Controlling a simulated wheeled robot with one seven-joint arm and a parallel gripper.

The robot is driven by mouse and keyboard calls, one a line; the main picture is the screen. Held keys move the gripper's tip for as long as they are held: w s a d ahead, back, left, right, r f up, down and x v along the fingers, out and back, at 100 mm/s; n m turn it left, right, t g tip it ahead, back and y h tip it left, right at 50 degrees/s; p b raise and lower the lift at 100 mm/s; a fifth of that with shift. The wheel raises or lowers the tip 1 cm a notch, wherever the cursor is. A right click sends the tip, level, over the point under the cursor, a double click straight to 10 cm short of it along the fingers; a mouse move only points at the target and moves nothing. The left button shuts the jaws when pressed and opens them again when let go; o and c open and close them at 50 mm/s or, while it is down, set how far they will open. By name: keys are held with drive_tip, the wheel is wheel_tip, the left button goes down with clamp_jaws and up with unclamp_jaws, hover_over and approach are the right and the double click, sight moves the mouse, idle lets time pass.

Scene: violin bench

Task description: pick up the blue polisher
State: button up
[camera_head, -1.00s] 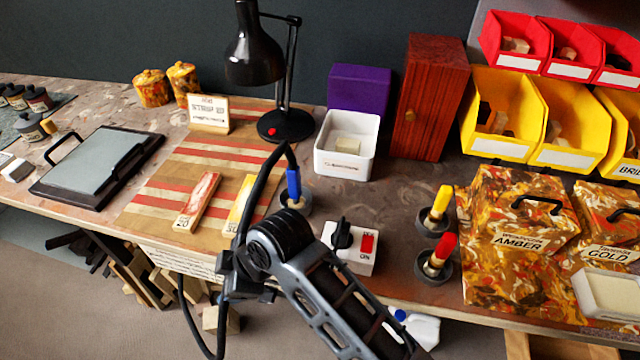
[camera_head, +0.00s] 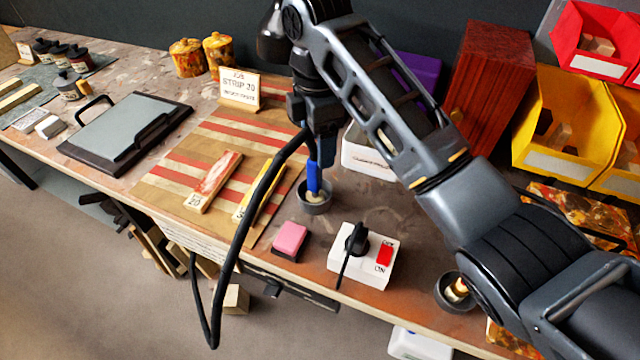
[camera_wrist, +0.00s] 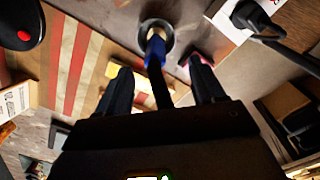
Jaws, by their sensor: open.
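The blue polisher (camera_head: 313,178) stands upright in a small dark grey cup (camera_head: 316,204) on the bench, right of the striped board. My gripper (camera_head: 320,158) points down above it in the head view; the arm and a black cable partly hide the fingers there. In the wrist view my gripper (camera_wrist: 160,68) is open, with two dark fingers apart. The polisher's blue handle (camera_wrist: 155,52) shows in line with the gap between the fingers, its pale lower part in the cup's ring (camera_wrist: 157,28). I cannot tell whether a finger touches it.
A white switch box (camera_head: 372,268) with a black knob and a pink block (camera_head: 290,239) are at the front edge. The striped board (camera_head: 262,135) bears two labelled strips. A black lamp (camera_head: 272,40) stands behind my arm. Another cup (camera_head: 450,292) is right, partly hidden.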

sight(315, 158)
drive_tip(key=shift+w+a+f, duration=0.15)
drive_tip(key=shift+a+f, duration=0.05)
drive_tip(key=shift+f, duration=1.4)
drive_tip(key=shift+w+a+f, duration=0.1)
drive_tip(key=shift+a+f, duration=0.05)
drive_tip(key=shift+f, duration=1.4)
drive_tip(key=shift+c, duration=0.5)
drive_tip(key=c, duration=1)
